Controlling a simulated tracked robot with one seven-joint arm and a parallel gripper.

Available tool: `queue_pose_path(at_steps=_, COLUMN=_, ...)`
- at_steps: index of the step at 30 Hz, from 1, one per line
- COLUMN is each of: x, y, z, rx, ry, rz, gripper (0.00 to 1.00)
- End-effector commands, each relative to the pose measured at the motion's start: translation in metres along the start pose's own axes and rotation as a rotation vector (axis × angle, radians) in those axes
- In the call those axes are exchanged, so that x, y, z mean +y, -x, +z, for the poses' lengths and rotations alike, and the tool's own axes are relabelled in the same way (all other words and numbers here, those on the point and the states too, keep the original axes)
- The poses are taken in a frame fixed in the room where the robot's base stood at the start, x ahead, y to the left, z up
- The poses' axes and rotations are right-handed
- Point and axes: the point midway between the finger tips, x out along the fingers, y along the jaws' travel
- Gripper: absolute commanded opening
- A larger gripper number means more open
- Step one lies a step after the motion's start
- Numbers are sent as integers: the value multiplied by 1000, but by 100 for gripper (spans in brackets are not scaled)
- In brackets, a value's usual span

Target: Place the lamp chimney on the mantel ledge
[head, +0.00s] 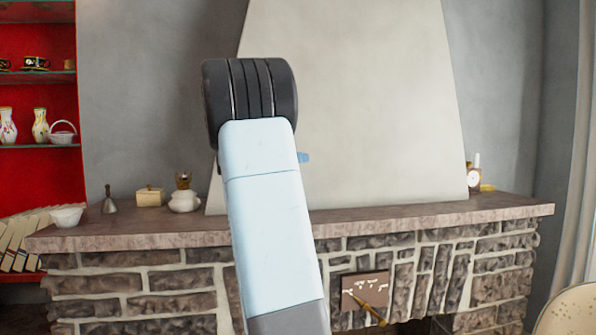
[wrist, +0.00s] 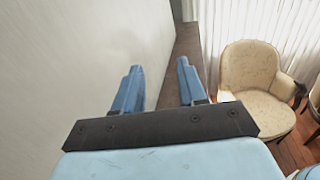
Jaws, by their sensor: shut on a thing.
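The mantel ledge (head: 400,215) is a brown stone shelf across the head view. In the wrist view it runs away from me as a brown strip (wrist: 186,42) beyond the fingers. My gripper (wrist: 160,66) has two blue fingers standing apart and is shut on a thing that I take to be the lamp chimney. I cannot make out the chimney's outline between the fingers; it may be clear glass. In the head view my arm hides most of the gripper; only a small blue part shows at its right, in front of the chimney breast.
A white bowl (head: 67,215), bell (head: 109,203), small box (head: 150,196) and white pot (head: 184,202) stand on the ledge's left. The ledge between my arm and the clock looks clear. An armchair (wrist: 250,80) stands beyond, right.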

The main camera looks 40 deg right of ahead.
Motion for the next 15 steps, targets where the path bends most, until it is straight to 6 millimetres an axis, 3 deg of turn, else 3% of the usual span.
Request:
queue_pose_path(at_steps=9, x=7, y=-2, z=-35, rx=0, ry=3, rz=-1, gripper=0)
queue_pose_path(at_steps=15, x=6, y=-1, z=-39, rx=0, ry=1, rz=0, gripper=0)
